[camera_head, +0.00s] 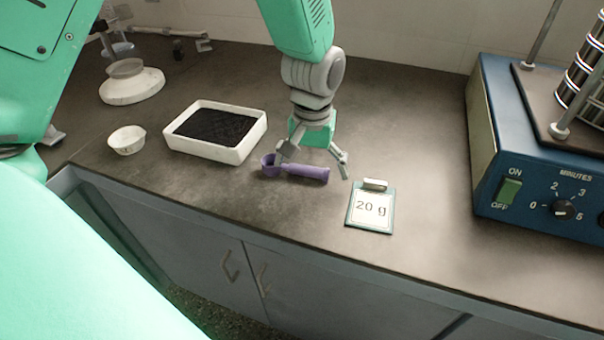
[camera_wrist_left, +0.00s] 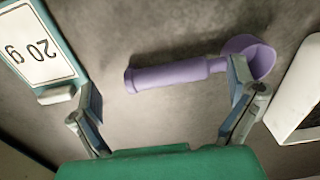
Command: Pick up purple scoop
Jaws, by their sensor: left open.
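The purple scoop (camera_head: 303,171) lies on the dark counter in front of the white tray, its bowl to the left and its handle to the right. My left gripper (camera_head: 313,170) is above and just behind it, pointing down, with its fingers spread open. In the left wrist view the scoop (camera_wrist_left: 180,74) lies beyond the open fingers (camera_wrist_left: 165,105), and one finger overlaps the neck near the bowl. Whether that finger touches it I cannot tell. Nothing is held. My right gripper is not in view.
A white tray (camera_head: 250,140) of dark granules and a small white bowl (camera_head: 126,140) stand to the left. A "20 g" clipboard (camera_head: 371,208) lies to the right of the scoop. A blue sieve shaker (camera_head: 530,150) stands at the right. The counter's front edge is near.

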